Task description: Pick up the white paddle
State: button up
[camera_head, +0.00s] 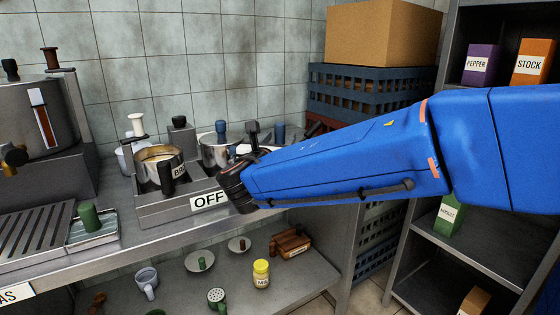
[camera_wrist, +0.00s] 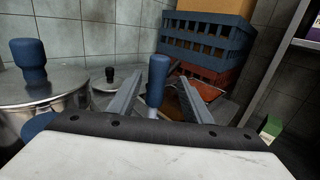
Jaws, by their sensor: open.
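A white knob-topped handle (camera_head: 136,125) stands upright at the back of the counter, behind the pot on the left; I cannot tell whether it is the paddle. No white paddle is clear in the wrist view. My gripper (camera_wrist: 161,78) is open, its two grey fingers apart. A blue upright handle (camera_wrist: 157,75) shows between the fingers; I cannot tell its distance, and nothing looks gripped. In the head view my blue arm reaches in from the right, with its end over the counter near the OFF label (camera_head: 209,200), and the fingertips are hard to make out.
A steel pot (camera_head: 158,157) stands on the counter left of my arm. Blue crates (camera_head: 365,88) stand behind, under a cardboard box (camera_head: 380,32). A shelf rack (camera_head: 480,250) is at the right.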

jog(key=shift+w+d+r, duration=0.1)
jog(key=shift+w+d, duration=0.1)
jog(key=shift+w, duration=1.5)
jog(key=shift+w+d, duration=0.2)
jog(key=shift+w, duration=1.5)
grip_shut()
